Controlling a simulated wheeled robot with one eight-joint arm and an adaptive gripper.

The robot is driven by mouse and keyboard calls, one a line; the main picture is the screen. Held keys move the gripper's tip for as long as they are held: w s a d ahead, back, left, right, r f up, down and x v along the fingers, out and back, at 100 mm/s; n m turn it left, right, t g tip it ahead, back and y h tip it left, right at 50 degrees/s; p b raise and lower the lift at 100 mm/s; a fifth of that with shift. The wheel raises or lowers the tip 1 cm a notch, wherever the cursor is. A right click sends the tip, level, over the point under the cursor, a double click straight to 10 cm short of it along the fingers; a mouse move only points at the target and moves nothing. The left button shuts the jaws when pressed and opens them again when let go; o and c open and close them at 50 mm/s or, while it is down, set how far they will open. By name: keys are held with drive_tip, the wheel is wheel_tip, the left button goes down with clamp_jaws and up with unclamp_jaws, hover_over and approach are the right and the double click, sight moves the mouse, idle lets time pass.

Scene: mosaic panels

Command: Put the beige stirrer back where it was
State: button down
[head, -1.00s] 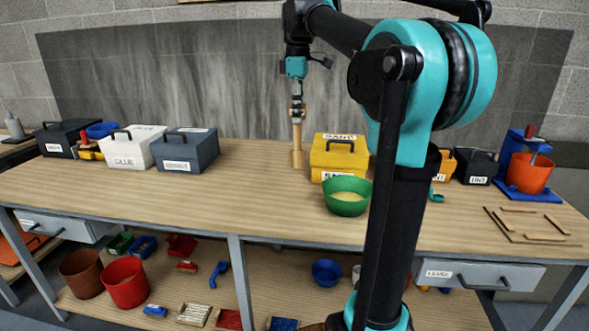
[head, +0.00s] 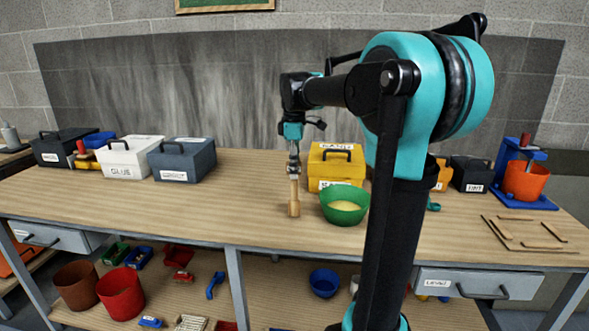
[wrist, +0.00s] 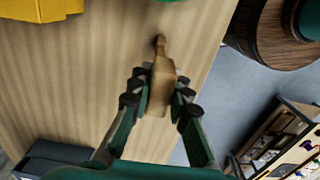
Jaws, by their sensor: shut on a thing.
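The beige stirrer (head: 294,198) hangs upright from my gripper (head: 293,170) in the head view, over the middle of the bench and left of the green bowl. Its broad end points down; I cannot tell whether it touches the bench top. In the wrist view the stirrer (wrist: 161,92) sits between the two fingers of my gripper (wrist: 160,86), which are closed on it. The green bowl (head: 344,212) holds pale yellow stuff and stands in front of the yellow SAND box (head: 336,170). Only the bowl's edge (wrist: 170,1) shows in the wrist view.
A white GLUE box (head: 128,160) and a dark grey box (head: 183,162) stand at the left. An orange pot (head: 524,183) in a blue stand and thin wooden strips (head: 541,246) are at the right. My arm hides part of the bench.

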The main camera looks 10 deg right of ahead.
drive_tip(key=shift+f, duration=0.1)
drive_tip(key=c, duration=1.4)
unclamp_jaws()
drive_tip(key=shift+c, duration=0.2)
wheel_tip(320, 180, up, 12)
drive_tip(key=shift+r, duration=0.15)
